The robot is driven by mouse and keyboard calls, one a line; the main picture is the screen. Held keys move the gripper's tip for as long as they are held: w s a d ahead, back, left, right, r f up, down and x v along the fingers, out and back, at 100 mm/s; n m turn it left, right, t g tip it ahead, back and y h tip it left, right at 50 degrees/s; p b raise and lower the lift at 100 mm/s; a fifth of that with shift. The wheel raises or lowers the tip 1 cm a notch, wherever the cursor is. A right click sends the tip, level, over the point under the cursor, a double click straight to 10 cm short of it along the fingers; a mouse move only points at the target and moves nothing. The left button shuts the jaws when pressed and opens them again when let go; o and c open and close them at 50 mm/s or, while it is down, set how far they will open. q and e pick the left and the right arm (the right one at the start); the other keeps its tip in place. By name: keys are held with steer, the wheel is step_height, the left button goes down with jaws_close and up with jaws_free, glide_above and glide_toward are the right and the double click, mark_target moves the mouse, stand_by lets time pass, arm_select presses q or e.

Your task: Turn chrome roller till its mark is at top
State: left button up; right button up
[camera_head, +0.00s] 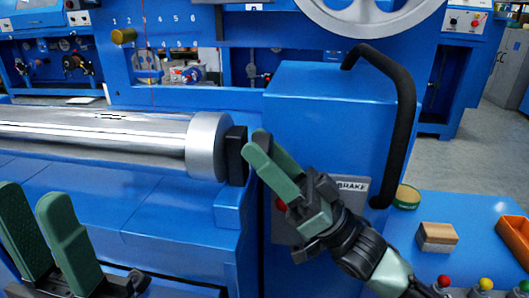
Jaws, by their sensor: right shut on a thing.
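The chrome roller (90,128) lies level across the left of the camera_head view, with a wide grey collar (208,147) at its right end. A small dark streak shows near its upper side; I cannot tell whether it is the mark or a reflection. A black block (236,155) stands at the collar's right. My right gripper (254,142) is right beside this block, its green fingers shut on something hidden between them. My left gripper (30,192) is at the lower left, below the roller, with its fingers apart and nothing seen between them.
A blue housing (315,95) with a black bent bar (405,110) stands behind my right gripper. A BRAKE plate (352,188) is partly covered by my arm.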

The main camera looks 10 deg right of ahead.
steer(key=shift+n+g+y, duration=0.5)
steer(key=shift+n+g, duration=0.3)
steer(key=shift+n, duration=0.1)
steer(key=o, duration=1.4)
steer(key=shift+p+v, duration=0.7)
steer(key=shift+v, duration=3.25)
